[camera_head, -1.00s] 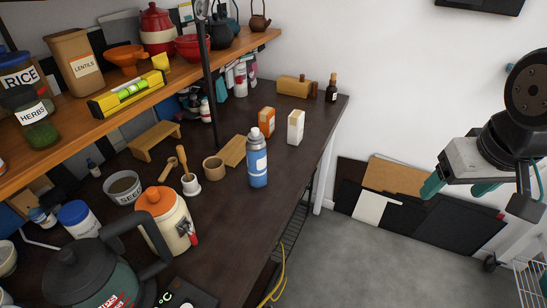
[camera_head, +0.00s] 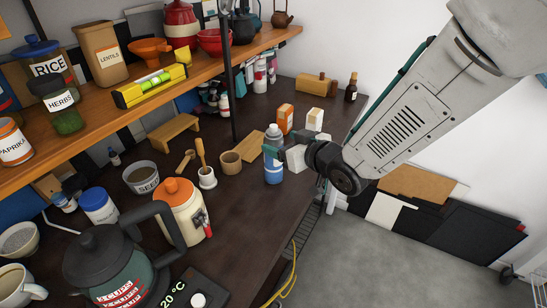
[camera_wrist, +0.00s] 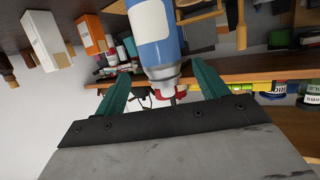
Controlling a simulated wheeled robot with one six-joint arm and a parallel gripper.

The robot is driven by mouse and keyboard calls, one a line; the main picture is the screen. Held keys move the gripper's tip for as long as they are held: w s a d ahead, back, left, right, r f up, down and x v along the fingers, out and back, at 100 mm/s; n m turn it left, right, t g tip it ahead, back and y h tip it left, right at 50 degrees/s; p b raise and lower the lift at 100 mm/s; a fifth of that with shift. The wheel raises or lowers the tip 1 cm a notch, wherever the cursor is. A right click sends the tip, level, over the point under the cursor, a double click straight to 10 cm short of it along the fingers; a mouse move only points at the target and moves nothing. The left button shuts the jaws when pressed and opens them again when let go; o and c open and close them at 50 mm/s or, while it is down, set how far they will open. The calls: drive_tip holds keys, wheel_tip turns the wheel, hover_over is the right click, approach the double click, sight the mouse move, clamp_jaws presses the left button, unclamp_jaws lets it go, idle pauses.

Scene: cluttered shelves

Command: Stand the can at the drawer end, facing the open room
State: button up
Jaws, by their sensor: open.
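The can (camera_head: 274,172) is a blue and white spray can with a pale cap. It stands upright on the dark bench top, near the front edge. My gripper (camera_head: 280,148) is at its upper part, with a teal finger across it in the head view. In the wrist view the can (camera_wrist: 153,30) lies between the lines of the two teal fingers of my open gripper (camera_wrist: 162,82), its cap end towards the palm. Whether a finger touches it I cannot tell. Part of the can is hidden by my gripper. I cannot make out a drawer.
White (camera_head: 315,119) and orange (camera_head: 285,119) cartons stand just behind the can. A wooden cup (camera_head: 231,163) and a white mortar (camera_head: 207,179) stand to its left. The loaded shelf (camera_head: 200,72) runs above the bench. A kettle (camera_head: 112,265) stands at the near left.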

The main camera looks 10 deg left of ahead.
sight(269, 138)
drive_tip(key=x, duration=0.6)
drive_tip(key=shift+s+a+f, duration=0.1)
drive_tip(key=shift+s+a, duration=0.05)
drive_tip(key=shift+a, duration=0.05)
clamp_jaws()
